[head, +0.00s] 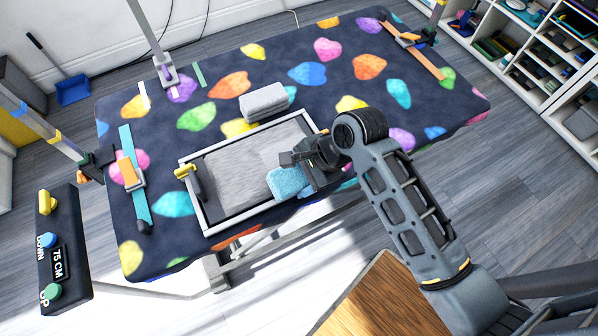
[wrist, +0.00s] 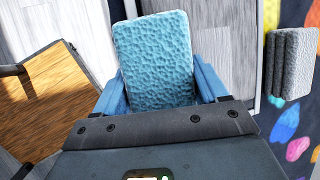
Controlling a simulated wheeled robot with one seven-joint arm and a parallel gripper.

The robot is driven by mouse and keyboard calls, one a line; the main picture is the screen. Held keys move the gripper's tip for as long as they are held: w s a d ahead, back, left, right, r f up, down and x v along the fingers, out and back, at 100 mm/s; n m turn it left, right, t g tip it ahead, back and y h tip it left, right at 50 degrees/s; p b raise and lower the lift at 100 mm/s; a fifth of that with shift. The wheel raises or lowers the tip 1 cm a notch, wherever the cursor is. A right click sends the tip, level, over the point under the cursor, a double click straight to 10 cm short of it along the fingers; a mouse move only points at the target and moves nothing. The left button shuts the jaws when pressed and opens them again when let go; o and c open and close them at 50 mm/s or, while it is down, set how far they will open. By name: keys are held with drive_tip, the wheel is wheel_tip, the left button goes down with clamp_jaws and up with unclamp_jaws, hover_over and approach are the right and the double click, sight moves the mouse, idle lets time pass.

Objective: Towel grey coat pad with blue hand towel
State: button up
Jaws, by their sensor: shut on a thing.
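The grey coat pad (head: 243,167) lies flat in a light frame on the patterned table, with a lighter patch on its right part. The blue hand towel (head: 287,183) is at the pad's lower right, in my gripper (head: 306,178). In the wrist view the towel (wrist: 155,55) is a textured blue block between the two blue fingers, and my gripper (wrist: 155,92) is shut on it. The towel appears over the frame's near right edge. I cannot tell whether it touches the pad. My gripper hides the frame's right side.
A folded grey towel (head: 264,101) lies just behind the frame. A yellow-ended tool (head: 188,178) sits at the frame's left side. Straps (head: 134,172) lie on the table's left. A control box (head: 63,252) stands at front left.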

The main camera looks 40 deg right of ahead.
drive_tip(key=shift+w, duration=0.1)
drive_tip(key=shift+r, duration=4.05)
drive_tip(key=shift+g, duration=0.7)
drive_tip(key=shift+w+d+f, duration=0.1)
drive_tip(key=shift+f, duration=1.45)
drive_tip(key=shift+w+f, duration=0.1)
drive_tip(key=shift+f, duration=1.45)
drive_tip(key=shift+f, duration=0.95)
drive_tip(key=shift+w, duration=0.25)
drive_tip(key=shift+d, duration=0.1)
